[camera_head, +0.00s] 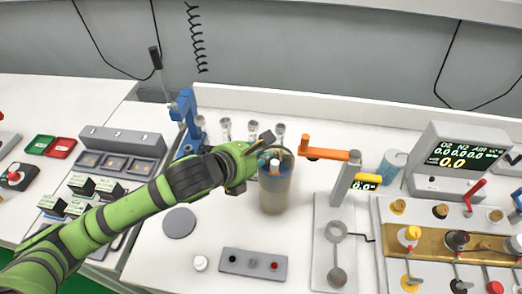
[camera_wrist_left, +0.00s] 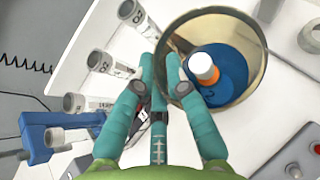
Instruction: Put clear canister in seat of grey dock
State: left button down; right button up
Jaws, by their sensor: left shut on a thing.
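The clear canister (camera_head: 275,192) is a see-through, brownish cylinder, upright near the middle of the white counter in the head view. In the left wrist view, the canister (camera_wrist_left: 258,62) is seen from above, with a blue floor and an orange-and-white piece inside. My left gripper (camera_wrist_left: 163,72) is shut on its rim, one finger on each side of the wall. In the head view, the left gripper (camera_head: 268,152) is at its top. I cannot tell if its base touches the counter. The grey dock (camera_head: 322,262), a plate with a ring seat (camera_head: 337,231), lies to the right.
An orange arm (camera_head: 325,153) on a grey post (camera_head: 345,180) rises behind the dock. Glass vials (camera_head: 226,130) and a blue clamp (camera_head: 187,120) stand behind. A button panel (camera_head: 253,263) lies in front. A bluish cylinder (camera_head: 392,166) stands at right.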

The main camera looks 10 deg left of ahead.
pick_arm(q)
jog(key=shift+r, duration=0.15)
jog(key=c, duration=1.3)
grip_release()
jog(key=shift+f, duration=0.2)
jog(key=shift+o, duration=0.2)
